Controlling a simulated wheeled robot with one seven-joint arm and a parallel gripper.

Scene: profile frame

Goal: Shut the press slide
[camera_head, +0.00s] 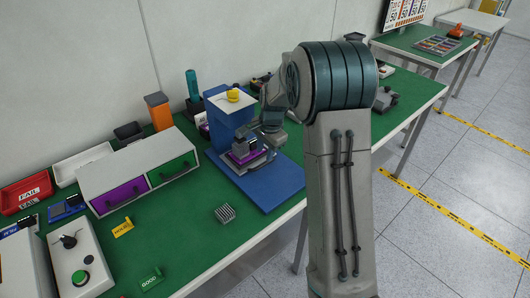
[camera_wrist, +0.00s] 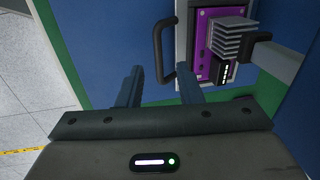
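The blue press (camera_head: 222,120) stands on a blue base plate (camera_head: 277,184) on the green bench. Its grey slide (camera_head: 250,164) carries a purple plate and sticks out from under the press body. In the wrist view the purple plate (camera_wrist: 205,50) holds a grey finned block (camera_wrist: 232,38). A black bar handle (camera_wrist: 160,50) is on the slide's near edge. My gripper (camera_wrist: 160,78) is open, and the handle's lower end appears between its two fingers. I cannot tell whether they touch it. In the head view my arm partly hides the gripper.
A drawer box with purple (camera_head: 120,194) and green (camera_head: 172,168) fronts stands left of the press. A finned block (camera_head: 225,213) lies on the bench in front. A grey control box (camera_head: 78,262) is at lower left. The bench between is mostly clear.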

